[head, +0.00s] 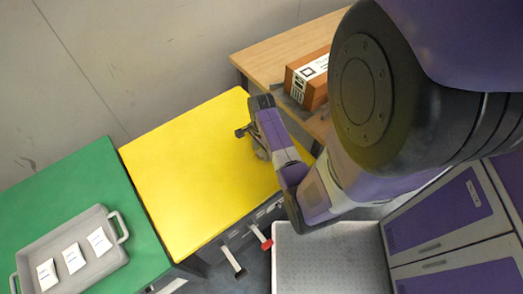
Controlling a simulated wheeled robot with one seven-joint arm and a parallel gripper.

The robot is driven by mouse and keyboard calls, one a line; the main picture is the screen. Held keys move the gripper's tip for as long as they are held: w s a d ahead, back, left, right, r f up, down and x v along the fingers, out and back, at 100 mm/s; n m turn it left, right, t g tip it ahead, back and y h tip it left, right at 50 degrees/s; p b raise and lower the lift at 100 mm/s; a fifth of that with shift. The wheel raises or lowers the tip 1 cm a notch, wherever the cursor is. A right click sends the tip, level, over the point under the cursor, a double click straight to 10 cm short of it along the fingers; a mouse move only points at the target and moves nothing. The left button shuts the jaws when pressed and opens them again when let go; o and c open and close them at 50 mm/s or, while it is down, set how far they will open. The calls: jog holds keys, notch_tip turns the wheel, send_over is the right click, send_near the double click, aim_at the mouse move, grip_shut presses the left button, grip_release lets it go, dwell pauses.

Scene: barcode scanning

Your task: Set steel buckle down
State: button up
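My gripper (243,131) is over the right part of the yellow table (185,170), near its right edge. It is small and dark in the head view, and my wrist and forearm cover part of it from the right. I cannot make out its fingers well enough to see whether they are open or shut. No steel buckle can be picked out clearly. Whether one is at the gripper or hidden behind my arm cannot be told.
A green table (90,190) on the left bears a grey tray (118,261) with three white cards. A brown box (316,92) with a white label stands on a wooden table (265,62) at the back. Most of the yellow top is bare. Purple-fronted cabinets (440,215) stand at right.

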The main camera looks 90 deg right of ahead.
aim_at(261, 152)
notch_tip(261, 152, up, 12)
jog(key=w+a+f+n+t+h, duration=0.3)
jog(key=w+a+f+n, duration=0.2)
jog(key=w+a+n, duration=0.5)
jog(key=a+r+n+t+h, duration=0.1)
jog(key=a+r+n+t, duration=0.25)
jog(key=a, duration=0.85)
jog(key=s+a+r+n+t+y, duration=0.2)
jog(key=a+r+n, duration=0.5)
jog(key=r, duration=0.4)
jog(key=s+a+r+n+t+y, duration=0.2)
jog(key=s+a+r+n+t, duration=0.3)
jog(key=r, duration=0.6)
jog(key=a+n+t, duration=0.1)
jog(key=a+n, duration=0.1)
jog(key=shift+a+n, duration=0.35)
